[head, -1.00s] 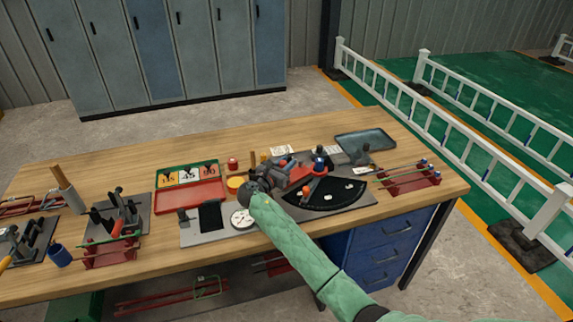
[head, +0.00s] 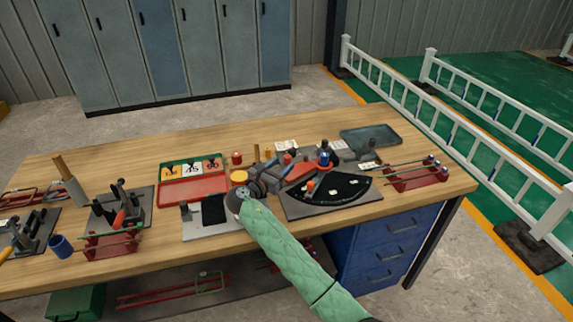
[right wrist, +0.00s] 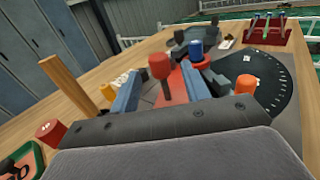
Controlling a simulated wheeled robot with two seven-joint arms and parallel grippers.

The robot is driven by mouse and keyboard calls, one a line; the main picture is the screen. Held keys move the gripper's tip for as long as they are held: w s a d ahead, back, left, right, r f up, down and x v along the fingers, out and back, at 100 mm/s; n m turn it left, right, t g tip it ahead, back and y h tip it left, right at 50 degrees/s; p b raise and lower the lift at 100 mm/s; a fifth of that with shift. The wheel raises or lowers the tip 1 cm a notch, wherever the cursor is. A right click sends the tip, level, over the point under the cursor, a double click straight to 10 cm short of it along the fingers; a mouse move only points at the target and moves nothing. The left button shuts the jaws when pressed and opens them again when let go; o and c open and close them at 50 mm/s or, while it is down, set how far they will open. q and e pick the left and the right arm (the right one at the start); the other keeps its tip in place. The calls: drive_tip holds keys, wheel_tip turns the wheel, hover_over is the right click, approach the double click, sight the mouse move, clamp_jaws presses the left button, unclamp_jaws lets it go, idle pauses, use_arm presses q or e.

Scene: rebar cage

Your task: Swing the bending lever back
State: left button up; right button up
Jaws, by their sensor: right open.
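The bending lever is a red bar (head: 301,171) on the bending plate, right of centre on the bench. It also shows in the right wrist view (right wrist: 172,96). My right gripper (head: 274,167) is open just left of the lever. A blue-topped post (right wrist: 196,48) stands beyond the knob. My left gripper is not in view.
A black angle plate (head: 340,187) with an orange peg (right wrist: 246,82) lies right of the lever. A wooden upright (right wrist: 68,83) stands left of my fingers. A red tray (head: 193,191) sits left, and a red rack (head: 412,179) stands right.

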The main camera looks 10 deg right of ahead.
drive_tip(key=shift+v, duration=0.8)
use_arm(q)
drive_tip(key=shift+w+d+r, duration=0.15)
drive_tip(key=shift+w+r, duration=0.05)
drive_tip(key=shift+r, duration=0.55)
